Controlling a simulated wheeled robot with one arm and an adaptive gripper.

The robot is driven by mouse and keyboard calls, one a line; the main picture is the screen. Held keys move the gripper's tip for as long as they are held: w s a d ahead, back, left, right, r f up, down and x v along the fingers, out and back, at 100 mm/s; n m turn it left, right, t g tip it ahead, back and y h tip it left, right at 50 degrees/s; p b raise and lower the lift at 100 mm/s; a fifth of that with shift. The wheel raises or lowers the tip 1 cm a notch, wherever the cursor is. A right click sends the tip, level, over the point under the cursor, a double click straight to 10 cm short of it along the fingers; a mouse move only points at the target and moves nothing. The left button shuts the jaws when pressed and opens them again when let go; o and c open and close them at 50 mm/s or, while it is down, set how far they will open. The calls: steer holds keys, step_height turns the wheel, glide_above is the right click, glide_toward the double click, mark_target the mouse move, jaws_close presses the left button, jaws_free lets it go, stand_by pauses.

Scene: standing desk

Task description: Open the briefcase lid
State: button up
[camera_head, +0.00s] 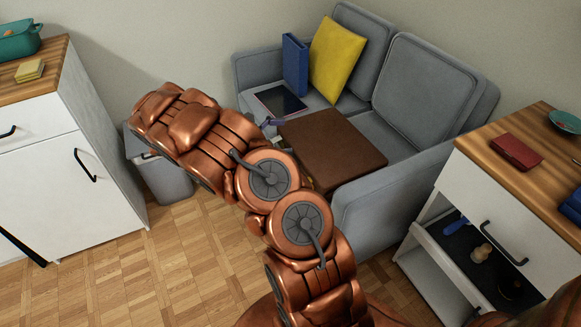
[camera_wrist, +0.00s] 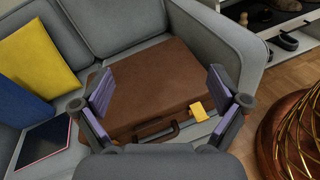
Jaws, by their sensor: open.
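The brown briefcase (camera_head: 332,145) lies flat and closed on the grey sofa seat. In the wrist view the briefcase (camera_wrist: 165,75) fills the middle, with its dark handle (camera_wrist: 157,131) and a yellow tag (camera_wrist: 197,111) on the near side. My gripper (camera_wrist: 160,87) is open and empty, its two purple-padded fingers spread apart above the near part of the briefcase. In the head view my copper arm hides most of the gripper and the briefcase's near left side.
The grey sofa (camera_head: 425,85) carries a yellow cushion (camera_head: 336,58), a blue binder (camera_head: 295,64) and a tablet (camera_head: 279,101). Its right armrest (camera_head: 385,200) stands beside the briefcase. A grey bin (camera_head: 168,178) stands left. A cabinet with an open drawer (camera_head: 470,250) is at right.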

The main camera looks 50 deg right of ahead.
steer(key=w+f+n+t+h+b, duration=0.1)
steer(key=w+f+n+h+b, duration=0.2)
steer(key=f, duration=0.6)
steer(key=w+f+n+t+b, duration=0.2)
steer(key=w+f+n, duration=0.15)
steer(key=f, duration=0.55)
steer(key=b+x, duration=0.1)
steer(key=x, duration=0.6)
steer(key=shift+d+m+b, duration=0.3)
steer(key=shift+d+m, duration=0.1)
steer(key=shift+m, duration=0.05)
steer(key=shift+w, duration=0.15)
steer(key=shift+r, duration=0.1)
steer(key=c, duration=1.7)
